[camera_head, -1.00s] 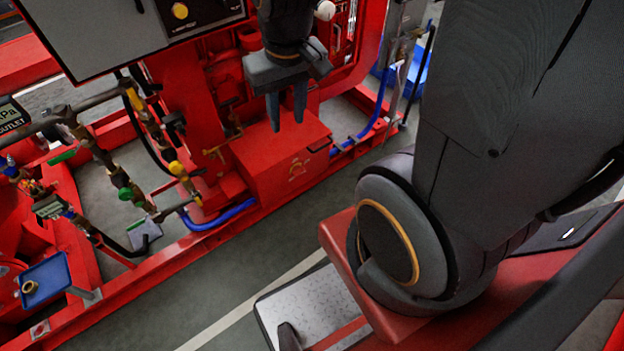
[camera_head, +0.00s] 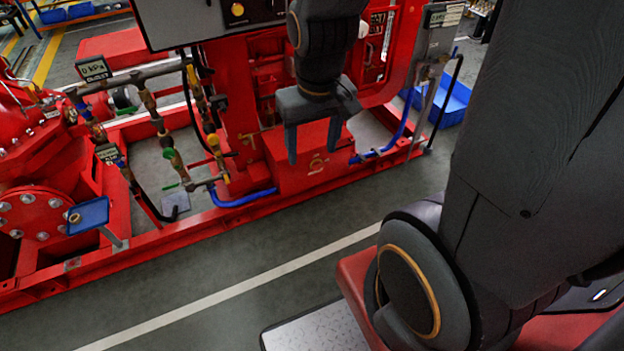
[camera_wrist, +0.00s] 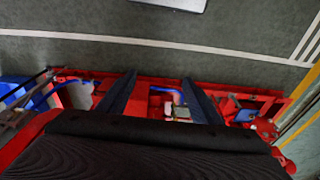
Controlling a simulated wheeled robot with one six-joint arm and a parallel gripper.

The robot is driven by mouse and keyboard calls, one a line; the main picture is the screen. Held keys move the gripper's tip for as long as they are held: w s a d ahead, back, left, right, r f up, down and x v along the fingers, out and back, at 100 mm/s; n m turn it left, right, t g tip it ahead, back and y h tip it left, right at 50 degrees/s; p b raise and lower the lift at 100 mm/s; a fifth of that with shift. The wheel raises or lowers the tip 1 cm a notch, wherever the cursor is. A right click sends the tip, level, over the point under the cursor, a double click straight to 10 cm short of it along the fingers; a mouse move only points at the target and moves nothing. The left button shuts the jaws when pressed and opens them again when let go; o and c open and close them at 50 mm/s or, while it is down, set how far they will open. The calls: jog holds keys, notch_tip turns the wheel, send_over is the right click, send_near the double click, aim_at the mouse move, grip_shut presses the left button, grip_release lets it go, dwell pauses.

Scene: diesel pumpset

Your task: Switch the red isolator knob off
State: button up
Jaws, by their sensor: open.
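I cannot make out the red isolator knob in either view. A control panel (camera_head: 205,22) with a yellow round button (camera_head: 237,9) is cut off at the top edge of the head view. A grey upright box (camera_head: 436,50) with a label stands at the right end of the red pumpset (camera_head: 300,165). My gripper (camera_head: 313,142) is open and empty, fingers pointing down in front of the pumpset. In the wrist view its two fingers (camera_wrist: 159,85) stand apart, with red frame and blue hose beyond them.
Pipes with valves (camera_head: 165,140) and a small blue tray (camera_head: 88,215) are at the left. A blue bin (camera_head: 452,100) stands behind the pumpset's right end. The grey floor with a white line (camera_head: 240,287) is clear in front.

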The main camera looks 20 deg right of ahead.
aim_at(319, 168)
jog(key=shift+o, duration=0.3)
jog(key=w+d+f+t+b, duration=0.2)
jog(key=w+d+f+b, duration=0.2)
jog(key=w+f+b, duration=0.4)
jog(key=w+d+f+t+b, duration=0.3)
jog(key=w+d+f+b, duration=0.2)
jog(key=w+f+b, duration=0.3)
jog(key=w+f, duration=0.4)
jog(key=f, duration=0.2)
jog(key=shift+w+d+f+h, duration=0.15)
jog(key=shift+w+f+h, duration=0.1)
jog(key=shift+w+h, duration=0.15)
jog(key=w+d+f+t+b, duration=0.25)
jog(key=w+f+b, duration=0.25)
jog(key=f+b, duration=0.3)
jog(key=w+d+f+n+t+y+b, duration=0.1)
jog(key=w+d+f+t+b, duration=0.1)
jog(key=w+d+f+b, duration=0.45)
jog(key=w+d+f+t+b, duration=0.1)
jog(key=w+f+t+b, duration=0.25)
jog(key=f+b, duration=0.7)
jog(key=d+f+t+b, duration=0.35)
jog(key=f+b, duration=0.45)
jog(key=f, duration=0.6)
jog(key=shift+m, duration=0.3)
jog(key=shift+w+b, duration=1.45)
jog(key=shift+w, duration=2.75)
jog(key=c, duration=1.1)
jog(key=shift+o, duration=0.2)
